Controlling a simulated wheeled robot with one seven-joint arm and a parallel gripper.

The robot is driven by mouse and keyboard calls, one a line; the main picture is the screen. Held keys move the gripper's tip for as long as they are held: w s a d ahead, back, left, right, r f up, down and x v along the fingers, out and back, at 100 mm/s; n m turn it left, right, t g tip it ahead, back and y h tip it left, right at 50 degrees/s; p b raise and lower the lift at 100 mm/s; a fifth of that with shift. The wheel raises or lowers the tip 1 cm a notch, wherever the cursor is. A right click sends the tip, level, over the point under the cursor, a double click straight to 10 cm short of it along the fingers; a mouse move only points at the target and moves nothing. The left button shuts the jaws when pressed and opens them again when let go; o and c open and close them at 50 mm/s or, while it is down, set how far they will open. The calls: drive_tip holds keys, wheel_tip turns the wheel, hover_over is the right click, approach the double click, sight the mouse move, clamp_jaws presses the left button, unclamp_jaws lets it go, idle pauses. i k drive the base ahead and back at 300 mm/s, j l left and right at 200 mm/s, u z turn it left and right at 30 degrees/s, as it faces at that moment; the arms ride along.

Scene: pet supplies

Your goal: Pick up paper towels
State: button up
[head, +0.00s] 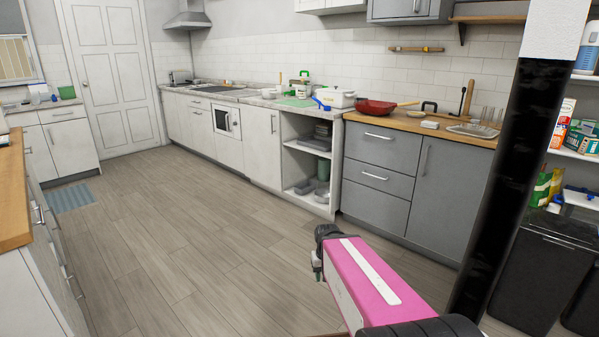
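I cannot make out any paper towels for certain in the head view. The items on the far counters and on the right-hand shelves are small or partly cut off. My pink arm with dark joints reaches in from the bottom edge, over the floor. The fingers of my gripper do not show, so I cannot see whether it holds anything.
A grey cabinet (379,182) with a wooden top holds a red pan (374,107). Left of it, an open shelf unit (326,194) holds dishes. A dark post (497,190) and a black bin (541,281) stand right. A wooden-topped counter (13,190) edges the left. The middle floor is clear.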

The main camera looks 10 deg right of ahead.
sight(436, 125)
drive_tip(key=i+j+z, duration=0.1)
drive_tip(key=i+z, duration=0.25)
drive_tip(key=i, duration=0.15)
drive_tip(key=i+j+z, duration=0.2)
drive_tip(key=i+z, duration=0.15)
drive_tip(key=i, duration=0.15)
